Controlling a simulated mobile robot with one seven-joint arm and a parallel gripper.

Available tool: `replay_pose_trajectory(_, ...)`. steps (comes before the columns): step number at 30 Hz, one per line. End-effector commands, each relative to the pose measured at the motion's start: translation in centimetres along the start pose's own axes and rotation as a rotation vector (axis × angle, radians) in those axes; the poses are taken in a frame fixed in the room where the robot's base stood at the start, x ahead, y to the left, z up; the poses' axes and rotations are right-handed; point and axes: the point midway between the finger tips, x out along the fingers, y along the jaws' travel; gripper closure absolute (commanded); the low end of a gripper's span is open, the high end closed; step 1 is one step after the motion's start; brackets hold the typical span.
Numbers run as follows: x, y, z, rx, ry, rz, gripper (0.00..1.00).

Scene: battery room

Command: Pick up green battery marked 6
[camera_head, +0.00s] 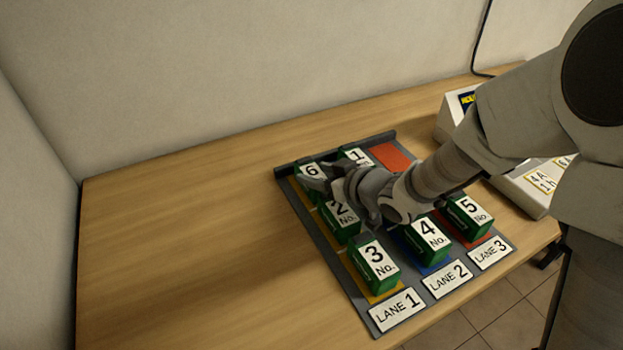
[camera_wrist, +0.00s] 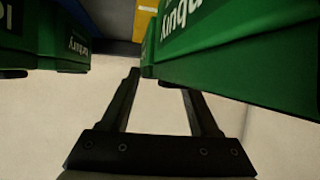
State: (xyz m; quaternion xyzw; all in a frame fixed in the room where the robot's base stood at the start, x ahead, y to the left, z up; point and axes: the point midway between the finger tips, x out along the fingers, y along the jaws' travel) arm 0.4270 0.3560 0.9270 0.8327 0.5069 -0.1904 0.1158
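The green battery marked 6 (camera_head: 311,170) stands at the back of lane 1 on the grey lane board (camera_head: 335,262), its label facing up. My gripper (camera_head: 325,184) is just in front of it, over the space between it and the battery marked 2 (camera_head: 342,213); it partly hides both. In the wrist view, my gripper (camera_wrist: 160,82) shows two dark fingers spread apart with nothing clamped between them. A large green battery (camera_wrist: 235,55) is just beyond the tips at the right, and another (camera_wrist: 45,38) is at the left. Their numbers cannot be read there.
Battery 1 (camera_head: 356,156) is close to the right of battery 6. Batteries 3 (camera_head: 376,268), 4 (camera_head: 429,240) and 5 (camera_head: 469,217) stand nearer the front. A pale case (camera_head: 530,190) is at the right. The table's left side (camera_head: 180,240) is clear.

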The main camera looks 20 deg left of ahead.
Motion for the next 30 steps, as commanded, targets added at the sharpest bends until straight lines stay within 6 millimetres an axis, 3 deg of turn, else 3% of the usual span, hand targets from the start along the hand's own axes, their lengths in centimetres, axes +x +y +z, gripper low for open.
replay_pose_trajectory(1,0.0,0.1,0.0,0.000,0.000,0.001,0.50)
replay_pose_trajectory(9,0.0,0.1,0.1,0.000,-0.001,0.001,0.99)
replay_pose_trajectory(25,-0.1,0.0,-0.2,0.000,0.002,0.000,1.00)
replay_pose_trajectory(30,-0.5,0.1,-1.1,-0.002,0.003,0.002,1.00)
